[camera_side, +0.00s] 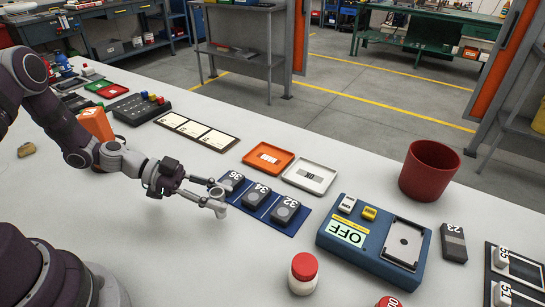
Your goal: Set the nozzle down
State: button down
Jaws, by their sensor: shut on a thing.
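My gripper (219,198) is low over the white table, at the left end of a blue tray (268,216). I cannot tell whether the held thing touches the tray or table.
An orange tray (249,159) and a white tray (325,186) lie behind the blue one. A blue box marked OFF (325,242), a red bin (408,190), block 23 (454,245) and a red-capped jar (303,286) stand to the right. The table in front of my gripper is clear.

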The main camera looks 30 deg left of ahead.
aim_at(216, 189)
notch_tip(216, 189, up, 7)
jog(key=shift+r, duration=0.1)
jog(key=shift+w+a+r+t, duration=0.15)
jog(key=shift+w+t, duration=0.05)
jog(key=shift+t, duration=0.1)
jog(key=w+a+f+n+t+y, duration=0.2)
jog(key=w+a+n+t+y, duration=0.1)
jog(key=a+n+y, duration=0.3)
jog(key=w+a+f+n+t+y, duration=0.25)
jog(key=a+n+t+y, duration=0.2)
jog(key=a, duration=0.35)
jog(key=a+r+n+g+y, duration=0.25)
jog(key=a+n+y, duration=0.5)
jog(key=a, duration=0.45)
jog(key=shift+t, duration=0.3)
jog(key=f, duration=0.7)
jog(key=shift+w+a+f, duration=0.15)
jog(key=shift+w+a, duration=0.15)
jog(key=c, duration=0.9)
grip_release()
jog(key=shift+f, duration=0.1)
jog(key=shift+o, duration=0.2)
